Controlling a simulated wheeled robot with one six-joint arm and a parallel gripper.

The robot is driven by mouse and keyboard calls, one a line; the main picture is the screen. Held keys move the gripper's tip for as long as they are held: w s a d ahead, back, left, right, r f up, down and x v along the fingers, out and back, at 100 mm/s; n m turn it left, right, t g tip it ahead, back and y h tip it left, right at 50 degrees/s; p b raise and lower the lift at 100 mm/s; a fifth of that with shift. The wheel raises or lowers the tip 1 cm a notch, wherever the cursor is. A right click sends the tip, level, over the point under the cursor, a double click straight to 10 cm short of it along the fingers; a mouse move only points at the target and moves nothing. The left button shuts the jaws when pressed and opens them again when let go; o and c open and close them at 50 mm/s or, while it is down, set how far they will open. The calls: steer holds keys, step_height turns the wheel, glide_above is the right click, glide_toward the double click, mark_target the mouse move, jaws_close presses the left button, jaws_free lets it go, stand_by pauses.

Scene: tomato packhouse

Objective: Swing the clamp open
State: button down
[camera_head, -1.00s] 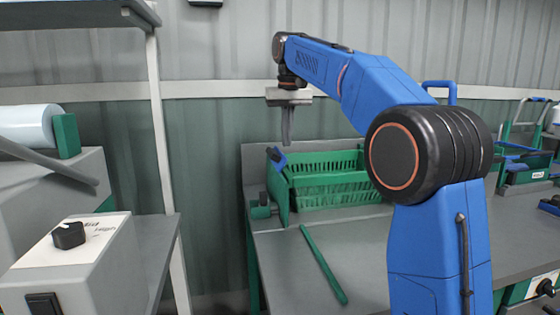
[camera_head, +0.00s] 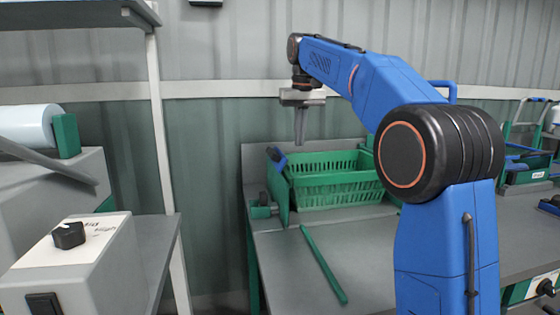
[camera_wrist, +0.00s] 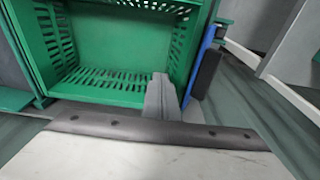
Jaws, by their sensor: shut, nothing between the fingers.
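The clamp (camera_head: 281,184) looks like a green upright plate at the left end of the green crate, with a blue and black handle (camera_head: 276,157) at its top. In the wrist view a blue bar with a black grip (camera_wrist: 206,73) lies along the right edge of the crate. My gripper (camera_head: 299,140) points down above the crate's left part, to the right of the handle and apart from it. Its grey fingers (camera_wrist: 162,98) are shut and empty, and in the wrist view they stand left of the black grip. The clamp's hinge cannot be made out.
The green slatted crate (camera_head: 325,197) stands empty on the grey bench (camera_head: 375,245). A green bar (camera_head: 323,264) lies across the bench in front. A grey control box (camera_head: 75,265) with a black knob stands at the left.

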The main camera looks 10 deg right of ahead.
mark_target(274, 151)
steer(key=shift+f, duration=2.55)
steer(key=shift+a, duration=4)
steer(key=shift+w+r, duration=0.1)
steer(key=shift+r, duration=1.5)
step_height(274, 151, up, 2)
steer(key=shift+r, duration=0.25)
steer(key=shift+d+r, duration=0.4)
steer(key=shift+r, duration=0.45)
steer(key=shift+d+r, duration=0.4)
steer(key=shift+r, duration=0.45)
steer(key=shift+d, duration=0.1)
